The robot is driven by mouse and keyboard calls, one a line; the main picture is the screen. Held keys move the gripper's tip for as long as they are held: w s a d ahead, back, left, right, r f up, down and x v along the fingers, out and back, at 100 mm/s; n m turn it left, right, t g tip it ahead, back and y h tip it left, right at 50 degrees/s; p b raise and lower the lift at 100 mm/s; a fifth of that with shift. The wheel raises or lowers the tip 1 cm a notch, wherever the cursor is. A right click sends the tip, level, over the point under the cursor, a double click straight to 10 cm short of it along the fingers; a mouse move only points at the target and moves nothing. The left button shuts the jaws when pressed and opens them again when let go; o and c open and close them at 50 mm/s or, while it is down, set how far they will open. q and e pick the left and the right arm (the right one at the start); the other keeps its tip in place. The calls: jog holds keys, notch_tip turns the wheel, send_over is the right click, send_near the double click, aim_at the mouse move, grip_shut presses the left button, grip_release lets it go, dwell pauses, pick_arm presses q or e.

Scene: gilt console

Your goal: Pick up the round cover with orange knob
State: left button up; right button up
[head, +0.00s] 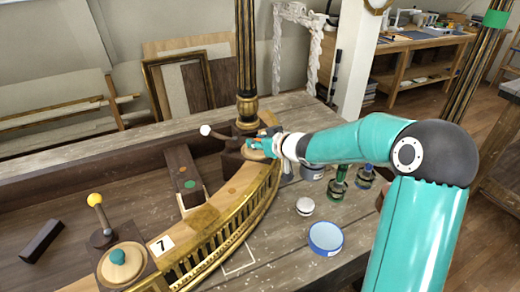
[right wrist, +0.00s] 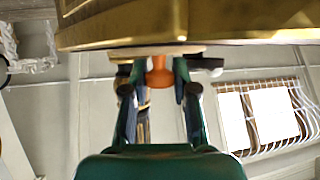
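The round cover (head: 256,155) is a pale wooden disc on the far end of the curved gilt console (head: 235,197), mostly hidden by my right gripper (head: 262,146) in the head view. In the right wrist view the cover (right wrist: 150,50) shows edge-on as a thin disc against the gilt edge, with its orange knob (right wrist: 159,74) pointing down in the picture. My right gripper (right wrist: 160,66) is open, one finger on each side of the knob, with a visible gap on both sides. My left gripper is not in view.
A cover with a teal knob (head: 118,257) sits at the near end of the console. A white-ball lever (head: 206,130) stands close left of my right gripper, a yellow-ball lever (head: 95,200) further left. A blue-rimmed tin (head: 325,238) and other jars stand on the table.

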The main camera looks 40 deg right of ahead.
grip_shut()
jog(key=shift+r, duration=0.1)
notch_tip(320, 180, up, 12)
jog(key=r+p, duration=0.1)
jog(key=p, duration=0.8)
notch_tip(320, 180, up, 7)
send_over(258, 140)
jog(key=shift+a+f+b, duration=0.1)
jog(key=shift+b, duration=0.25)
